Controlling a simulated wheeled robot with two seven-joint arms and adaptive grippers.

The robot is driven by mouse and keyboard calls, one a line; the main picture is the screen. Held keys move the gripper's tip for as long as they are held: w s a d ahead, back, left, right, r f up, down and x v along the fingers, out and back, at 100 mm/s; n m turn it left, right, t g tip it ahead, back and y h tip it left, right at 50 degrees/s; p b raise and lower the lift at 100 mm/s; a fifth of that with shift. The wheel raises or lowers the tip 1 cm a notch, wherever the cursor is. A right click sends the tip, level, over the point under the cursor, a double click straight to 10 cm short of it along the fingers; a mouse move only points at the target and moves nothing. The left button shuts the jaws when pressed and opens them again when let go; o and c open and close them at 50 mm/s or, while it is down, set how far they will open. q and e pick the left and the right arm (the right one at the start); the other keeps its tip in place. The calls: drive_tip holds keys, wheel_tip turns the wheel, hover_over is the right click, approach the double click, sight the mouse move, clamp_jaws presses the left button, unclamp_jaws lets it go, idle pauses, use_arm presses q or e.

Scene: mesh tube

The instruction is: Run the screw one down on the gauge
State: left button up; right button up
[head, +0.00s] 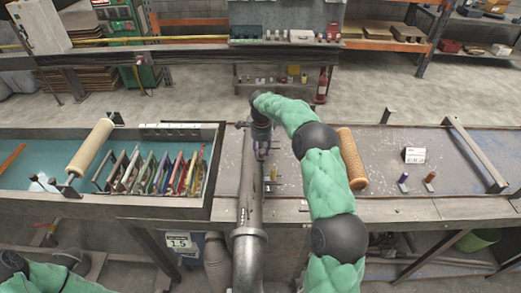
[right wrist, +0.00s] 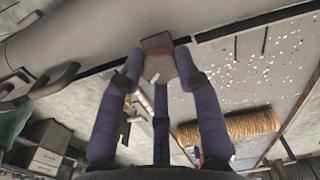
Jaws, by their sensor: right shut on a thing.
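My right gripper (head: 262,150) is over the bench beside the long grey tube (head: 250,200). In the right wrist view my right gripper (right wrist: 158,75) has its fingers closed around a small grey block with a reddish band (right wrist: 160,65), next to the tube (right wrist: 95,30). I cannot tell from its shape whether this block is the gauge or its screw. Small brass-coloured parts (head: 271,187) show on the bench just below the gripper in the head view. My left gripper does not show; only dark and green parts of my left arm are at the lower left.
A tan mesh roll (head: 353,158) lies right of my right arm. A teal tray (head: 50,150) at left holds several upright coloured plates and a pale roller (head: 92,147).

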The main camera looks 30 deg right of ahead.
sight(263, 151)
drive_tip(key=shift+d+r, duration=0.15)
drive_tip(key=shift+d, duration=0.2)
drive_tip(key=o, duration=0.9)
drive_tip(key=shift+o, duration=1.2)
drive_tip(key=shift+s+d, duration=0.1)
drive_tip(key=shift+d, duration=0.05)
drive_tip(key=shift+a, duration=0.25)
drive_tip(key=shift+r, duration=0.3)
wheel_tip(263, 151, up, 11)
drive_tip(key=shift+d, duration=0.2)
